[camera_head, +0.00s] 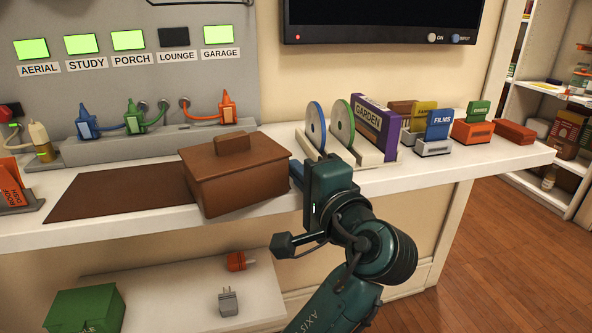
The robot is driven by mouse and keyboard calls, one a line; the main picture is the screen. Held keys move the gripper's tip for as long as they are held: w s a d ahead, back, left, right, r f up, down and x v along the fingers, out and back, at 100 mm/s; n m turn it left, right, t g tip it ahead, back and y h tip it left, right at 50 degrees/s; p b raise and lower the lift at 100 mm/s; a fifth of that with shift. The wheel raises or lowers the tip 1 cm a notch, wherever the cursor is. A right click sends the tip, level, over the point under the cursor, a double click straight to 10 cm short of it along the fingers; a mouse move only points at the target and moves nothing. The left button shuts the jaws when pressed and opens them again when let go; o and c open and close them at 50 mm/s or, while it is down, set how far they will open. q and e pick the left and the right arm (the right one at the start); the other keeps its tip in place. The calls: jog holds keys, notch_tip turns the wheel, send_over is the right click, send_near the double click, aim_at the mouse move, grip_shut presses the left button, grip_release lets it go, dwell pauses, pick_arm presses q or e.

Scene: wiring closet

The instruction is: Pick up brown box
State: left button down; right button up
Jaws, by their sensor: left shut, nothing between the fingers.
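The brown box (240,185) sits on the white shelf, with a lid and a raised handle (232,142) on top. It stands at the right end of a flat brown mat (120,193). My left gripper (299,172) is at the box's right side, close to its right end. Its fingers are mostly hidden behind the gripper body, and I cannot tell whether they touch the box. The gripper is shut with nothing in it. My right gripper is not in view.
Two discs in a rack (343,125) and a purple garden box (376,126) stand right of the gripper. Behind the box is a grey ledge (160,146) with colored plugs and cables. The mat's left part is bare. A lower shelf (180,290) holds a green box (85,311).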

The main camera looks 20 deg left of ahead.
pick_arm(q)
jog(key=shift+s+a, duration=0.1)
jog(key=shift+s, duration=0.15)
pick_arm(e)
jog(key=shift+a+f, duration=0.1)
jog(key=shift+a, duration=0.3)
